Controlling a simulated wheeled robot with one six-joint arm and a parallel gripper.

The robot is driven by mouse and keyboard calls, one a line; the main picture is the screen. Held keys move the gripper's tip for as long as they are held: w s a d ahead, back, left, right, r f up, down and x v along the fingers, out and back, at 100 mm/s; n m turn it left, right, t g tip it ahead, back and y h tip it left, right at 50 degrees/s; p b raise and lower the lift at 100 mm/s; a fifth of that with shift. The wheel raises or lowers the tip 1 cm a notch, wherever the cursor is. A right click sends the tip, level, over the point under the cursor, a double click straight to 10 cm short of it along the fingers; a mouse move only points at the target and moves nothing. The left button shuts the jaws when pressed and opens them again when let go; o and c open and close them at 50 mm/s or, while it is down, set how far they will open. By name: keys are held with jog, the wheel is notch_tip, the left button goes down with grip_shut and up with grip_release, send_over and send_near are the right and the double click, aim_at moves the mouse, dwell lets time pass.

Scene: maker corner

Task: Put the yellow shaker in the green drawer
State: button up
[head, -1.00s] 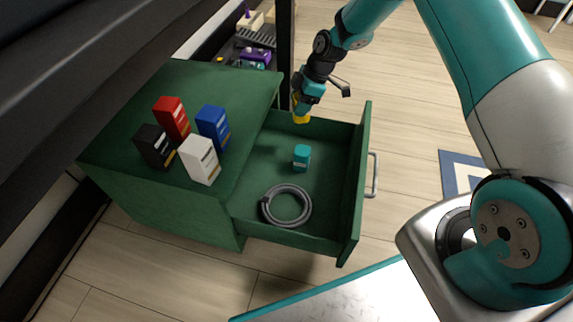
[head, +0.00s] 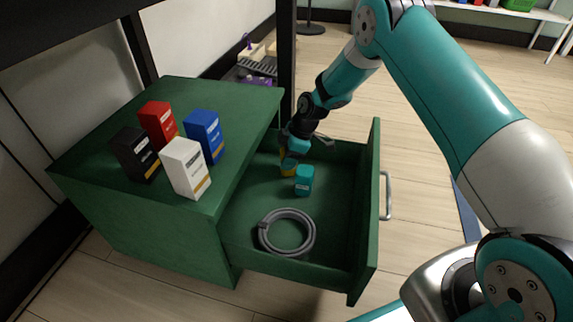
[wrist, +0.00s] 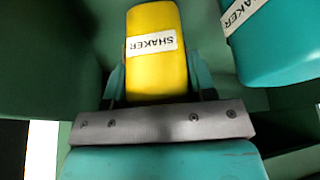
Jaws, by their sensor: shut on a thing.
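The yellow shaker (wrist: 157,75), with a white SHAKER label, is between the fingers of my gripper (head: 289,161). My gripper is shut on it and holds it inside the open green drawer (head: 335,225), near the drawer's far end. The yellow shaker also shows in the head view (head: 289,168), partly hidden by my gripper. I cannot tell whether it touches the drawer floor. A teal shaker (head: 304,180) stands in the drawer just right of and nearer than the yellow one; it also shows at the upper right of the wrist view (wrist: 270,40).
A coiled grey hose (head: 264,240) lies in the near part of the drawer. Red (head: 157,122), blue (head: 205,135), black (head: 135,153) and white (head: 185,167) boxes stand on the green cabinet top (head: 105,195). The drawer floor between hose and teal shaker is clear.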

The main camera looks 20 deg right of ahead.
jog(key=shift+f, duration=0.1)
jog(key=o, duration=1)
